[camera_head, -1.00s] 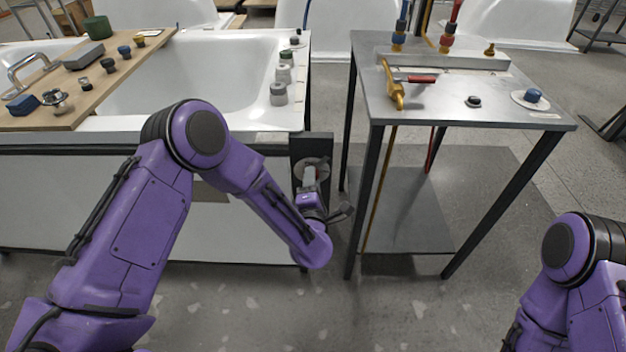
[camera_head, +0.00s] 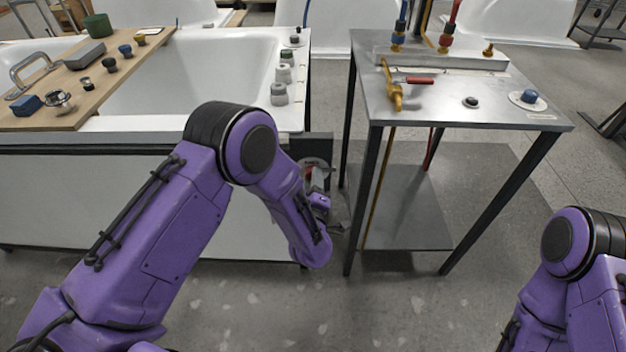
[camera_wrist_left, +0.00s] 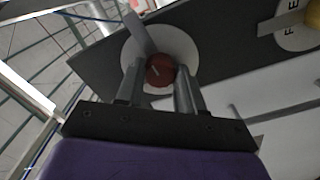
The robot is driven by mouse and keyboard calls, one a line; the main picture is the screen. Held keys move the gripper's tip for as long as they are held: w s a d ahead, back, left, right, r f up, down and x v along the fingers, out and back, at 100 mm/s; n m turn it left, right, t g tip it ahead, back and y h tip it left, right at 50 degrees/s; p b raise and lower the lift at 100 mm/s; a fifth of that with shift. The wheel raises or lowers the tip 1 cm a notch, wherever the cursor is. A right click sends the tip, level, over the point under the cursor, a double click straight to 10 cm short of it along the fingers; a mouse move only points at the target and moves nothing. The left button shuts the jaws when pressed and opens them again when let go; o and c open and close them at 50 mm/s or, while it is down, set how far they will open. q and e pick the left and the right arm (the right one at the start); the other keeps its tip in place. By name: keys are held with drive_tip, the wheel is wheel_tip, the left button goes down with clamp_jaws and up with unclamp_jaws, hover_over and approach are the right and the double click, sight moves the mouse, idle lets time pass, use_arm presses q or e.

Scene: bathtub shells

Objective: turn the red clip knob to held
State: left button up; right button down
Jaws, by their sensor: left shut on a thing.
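The red clip knob (camera_wrist_left: 160,70) shows in the left wrist view on a white round dial (camera_wrist_left: 186,42), which is mounted on a dark panel (camera_wrist_left: 225,45). My left gripper (camera_wrist_left: 157,86) has one finger on each side of the knob and is shut on it. A light mark shows on the knob's face. In the head view my left gripper (camera_head: 317,186) is at the dark panel (camera_head: 318,146) on the tub's right end, and my arm hides most of the knob there. The dial's lettering is not readable. My right gripper is out of view.
A yellow knob (camera_wrist_left: 315,14) on a lettered dial sits farther along the panel. The metal table (camera_head: 450,115) stands close on the right, with a narrow gap to the tub (camera_head: 215,75). A wooden board (camera_head: 95,75) with small parts lies across the tub.

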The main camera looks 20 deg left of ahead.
use_arm(q)
drive_tip(key=shift+m, duration=0.6)
drive_tip(key=o, duration=1)
drive_tip(key=shift+o, duration=0.2)
drive_tip(key=shift+s, duration=0.1)
drive_tip(key=v, duration=1)
drive_tip(key=shift+s, duration=0.2)
